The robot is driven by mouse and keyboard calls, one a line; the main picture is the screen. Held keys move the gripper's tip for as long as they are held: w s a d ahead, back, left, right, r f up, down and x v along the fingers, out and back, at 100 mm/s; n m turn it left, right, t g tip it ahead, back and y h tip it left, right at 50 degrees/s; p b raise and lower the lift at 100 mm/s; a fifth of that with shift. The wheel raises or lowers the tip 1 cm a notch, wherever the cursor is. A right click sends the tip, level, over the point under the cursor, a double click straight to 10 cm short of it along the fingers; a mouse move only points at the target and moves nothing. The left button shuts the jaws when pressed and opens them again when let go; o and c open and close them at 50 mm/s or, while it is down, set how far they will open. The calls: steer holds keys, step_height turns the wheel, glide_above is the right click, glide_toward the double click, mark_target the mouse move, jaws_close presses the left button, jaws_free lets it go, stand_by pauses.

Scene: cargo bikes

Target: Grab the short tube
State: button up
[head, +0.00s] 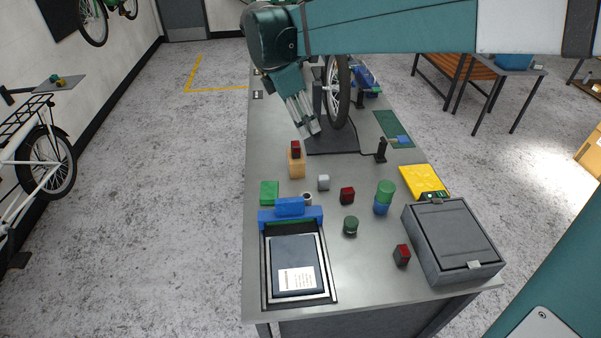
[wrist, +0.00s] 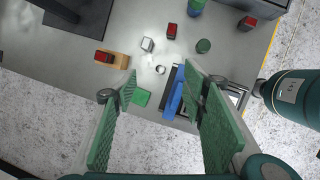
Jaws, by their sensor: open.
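The short tube (head: 307,199) is a small pale ring-like piece standing on the grey bench, just behind the blue block of the framed tray. In the wrist view the tube (wrist: 160,69) shows its round opening, between the green block and the white cube. My gripper (head: 308,132) is above the bench, farther back than the tube, over the near side of the wheel stand. In the wrist view my gripper (wrist: 160,80) has its two green-padded fingers wide apart, with nothing between them. The tube appears in the gap near the fingertips but lies well below.
Near the tube are a green block (head: 269,192), a blue block (head: 289,207), a white cube (head: 323,182) and a red block (head: 347,195). A red piece tops a tan block (head: 296,166). A grey box (head: 451,242) and yellow case (head: 423,180) stand right.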

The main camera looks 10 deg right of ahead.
steer(key=w+a+f+n, duration=0.1)
steer(key=w+a, duration=0.1)
glide_above(306, 196)
steer(key=s+a, duration=0.2)
steer(key=a, duration=0.2)
step_height(306, 196, down, 25)
steer(key=shift+w+r+h, duration=0.2)
steer(key=shift+h, duration=0.1)
steer(key=shift+d+f, duration=0.15)
steer(key=shift+b+x, duration=0.3)
steer(key=shift+x, duration=2.95)
steer(key=shift+x, duration=2.6)
steer(key=shift+s+f, duration=0.1)
steer(key=shift+s, duration=0.05)
steer(key=c, duration=1.1)
